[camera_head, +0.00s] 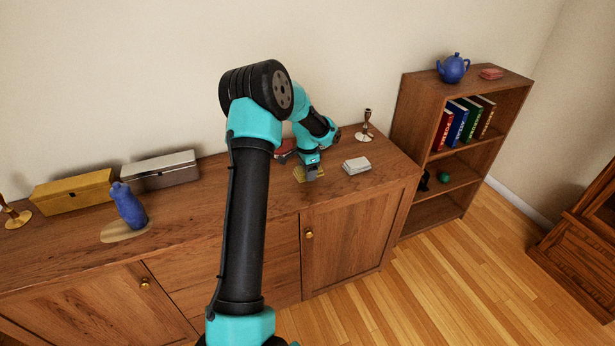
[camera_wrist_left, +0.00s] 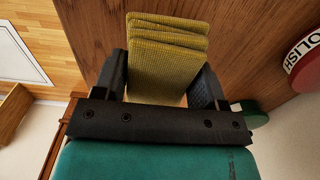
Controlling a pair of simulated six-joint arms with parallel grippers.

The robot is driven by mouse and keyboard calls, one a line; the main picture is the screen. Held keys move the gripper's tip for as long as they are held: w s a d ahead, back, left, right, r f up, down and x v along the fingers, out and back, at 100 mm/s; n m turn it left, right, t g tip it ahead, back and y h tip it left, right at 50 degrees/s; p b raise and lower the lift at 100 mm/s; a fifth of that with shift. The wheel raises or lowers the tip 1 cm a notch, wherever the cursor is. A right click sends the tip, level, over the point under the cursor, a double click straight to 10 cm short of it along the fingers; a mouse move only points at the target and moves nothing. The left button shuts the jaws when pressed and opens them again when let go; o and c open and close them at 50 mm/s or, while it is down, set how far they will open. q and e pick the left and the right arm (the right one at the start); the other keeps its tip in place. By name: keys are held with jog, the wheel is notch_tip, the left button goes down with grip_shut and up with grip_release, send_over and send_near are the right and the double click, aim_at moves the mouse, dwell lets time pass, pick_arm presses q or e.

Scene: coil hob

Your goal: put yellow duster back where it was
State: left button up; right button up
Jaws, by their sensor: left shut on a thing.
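The yellow duster (camera_wrist_left: 166,48) is a folded, layered cloth between the two black fingers of my left gripper (camera_wrist_left: 160,78) in the left wrist view. The gripper is shut on it. In the head view my left gripper (camera_head: 312,174) points down at the right part of the sideboard top, with the yellow duster (camera_head: 299,174) partly hidden behind it. The duster is at or just above the wood; I cannot tell whether it touches. My right gripper is not in view.
A white stack (camera_head: 356,166) lies right of the gripper, with a candlestick (camera_head: 366,126) behind. A red polish tin (camera_wrist_left: 305,62) is close by. A blue vase (camera_head: 129,206), yellow box (camera_head: 73,191) and grey box (camera_head: 160,170) stand left. A bookshelf (camera_head: 413,104) stands at right.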

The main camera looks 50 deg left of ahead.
pick_arm(q)
jog(key=shift+w+a, duration=0.2)
jog(key=shift+f, duration=1.8)
jog(key=shift+f, duration=0.1)
jog(key=o, duration=0.9)
notch_tip(320, 180, up, 12)
jog(key=shift+r, duration=0.15)
